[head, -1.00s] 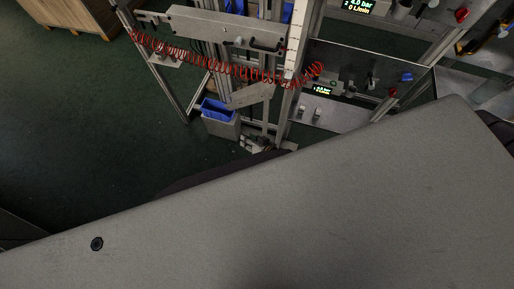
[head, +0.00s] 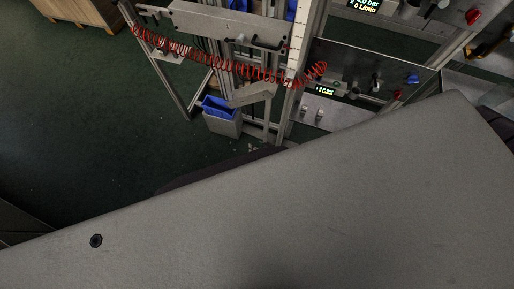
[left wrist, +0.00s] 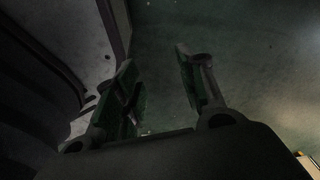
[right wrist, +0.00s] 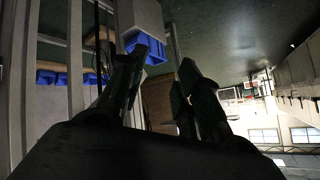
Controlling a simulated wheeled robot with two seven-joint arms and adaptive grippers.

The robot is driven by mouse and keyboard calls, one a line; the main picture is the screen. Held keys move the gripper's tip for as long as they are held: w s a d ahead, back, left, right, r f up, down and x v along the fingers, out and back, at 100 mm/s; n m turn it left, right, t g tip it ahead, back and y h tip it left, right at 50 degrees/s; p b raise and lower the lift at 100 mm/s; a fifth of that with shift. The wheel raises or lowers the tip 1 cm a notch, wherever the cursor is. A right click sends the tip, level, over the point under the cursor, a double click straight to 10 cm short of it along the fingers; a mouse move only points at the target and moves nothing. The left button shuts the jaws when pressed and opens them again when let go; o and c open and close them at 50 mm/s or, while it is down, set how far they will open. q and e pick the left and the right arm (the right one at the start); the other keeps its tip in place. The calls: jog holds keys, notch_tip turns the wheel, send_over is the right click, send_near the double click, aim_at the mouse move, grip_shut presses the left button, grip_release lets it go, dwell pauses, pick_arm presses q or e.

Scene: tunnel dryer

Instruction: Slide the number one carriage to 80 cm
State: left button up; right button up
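A pale horizontal plate (head: 215,24) at the top of the head view looks like the carriage; its number is too small to read. Its right end reaches the upright with a white scale (head: 299,32), whose figures I cannot read. My right gripper (head: 253,148) barely shows past my grey body, below the frame and apart from the plate. In the right wrist view its fingers (right wrist: 160,85) stand apart with nothing between them. My left gripper (left wrist: 158,85) is open and empty above the dark green floor; it is not visible in the head view.
A red coiled hose (head: 240,71) hangs across the frame below the plate. A grey bin with a blue liner (head: 221,115) stands at the frame's foot. Lit pressure displays (head: 325,91) and valves are at the right. Open floor (head: 90,130) lies to the left.

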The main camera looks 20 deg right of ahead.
jog(key=shift+a+r, duration=0.1)
dwell(0.4)
notch_tip(320, 180, up, 12)
jog(key=w+a+n+g+h+p, duration=0.1)
jog(key=w+n+g+h+p, duration=0.1)
jog(key=n+p, duration=0.25)
jog(key=n+t+h+p, duration=0.3)
jog(key=n+t+h, duration=0.3)
jog(key=h, duration=0.6)
send_near(264, 46)
jog(key=s+a+r+g, duration=0.1)
jog(key=s+a+r, duration=0.1)
pick_arm(q)
jog(key=s+d+r+g, duration=0.1)
jog(key=s+d+r, duration=0.2)
jog(key=s, duration=0.6)
notch_tip(264, 46, up, 2)
jog(key=shift+d+r, duration=0.1)
jog(key=shift+d, duration=0.2)
pick_arm(e)
jog(key=shift+a+f+n, duration=0.1)
jog(key=shift+f+n, duration=0.1)
jog(key=shift+n, duration=0.05)
jog(key=shift+w, duration=0.15)
